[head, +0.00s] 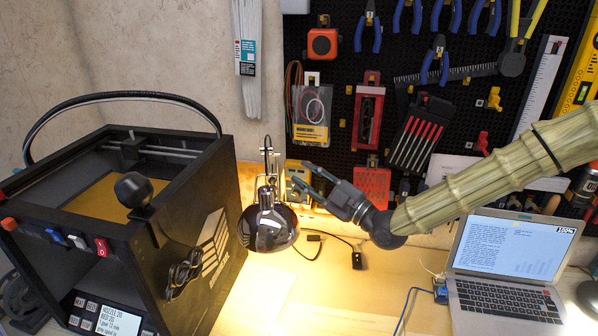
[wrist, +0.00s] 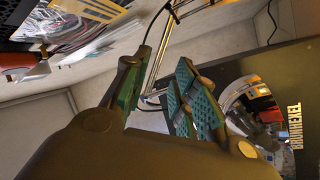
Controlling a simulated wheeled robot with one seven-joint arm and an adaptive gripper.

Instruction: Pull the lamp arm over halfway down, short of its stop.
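The desk lamp has a dark glossy shade (head: 268,230) that hangs over the table beside the printer. Its thin metal arm (head: 268,160) rises above the shade. My gripper (head: 299,172) is just right of the lamp arm in the head view, with its fingers pointing left and spread apart. In the wrist view the metal lamp arm (wrist: 158,58) shows in the gap between my open green-padded fingers (wrist: 157,70). I cannot tell whether it lies between the fingers or beyond them. The reflective shade (wrist: 250,108) shows at the right of the wrist view, partly behind a finger.
A black 3D printer (head: 190,220) stands left of the lamp. A pegboard (head: 335,70) with tools hangs behind my gripper. A laptop (head: 510,270) sits at the right. Bare table (head: 300,295) lies in front of the lamp, with cables on it.

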